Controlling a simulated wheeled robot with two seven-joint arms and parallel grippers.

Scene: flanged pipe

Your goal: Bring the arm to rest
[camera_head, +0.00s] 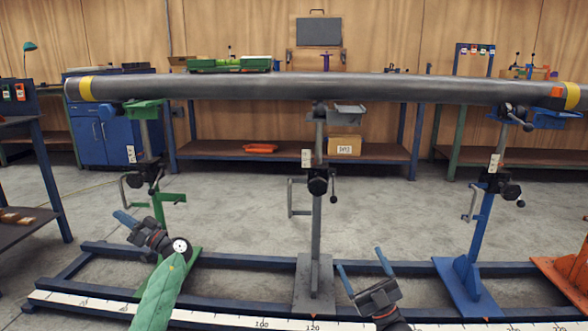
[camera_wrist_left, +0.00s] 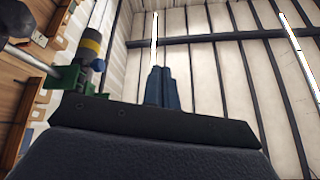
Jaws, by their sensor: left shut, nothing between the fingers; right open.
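A long grey pipe (camera_head: 270,87) with yellow bands near its ends lies level across the support stands. My left gripper (camera_head: 118,214) is low at the left, beside the green stand (camera_head: 148,135), below the pipe and apart from it. Its blue fingers are shut and empty; they also show together in the left wrist view (camera_wrist_left: 163,88), with the ceiling behind them. The yellow-banded pipe end (camera_wrist_left: 92,42) is up and left there. My right gripper (camera_head: 364,270) is open and empty at the bottom, right of the grey stand's base, its fingers pointing up.
The grey stand (camera_head: 318,215) and blue stand (camera_head: 478,225) rise from a dark blue floor frame (camera_head: 235,258) with a measuring scale (camera_head: 215,317). An orange base (camera_head: 558,275) is at the right edge. A dark shelf (camera_head: 40,180) stands at the left. Open floor lies behind the frame.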

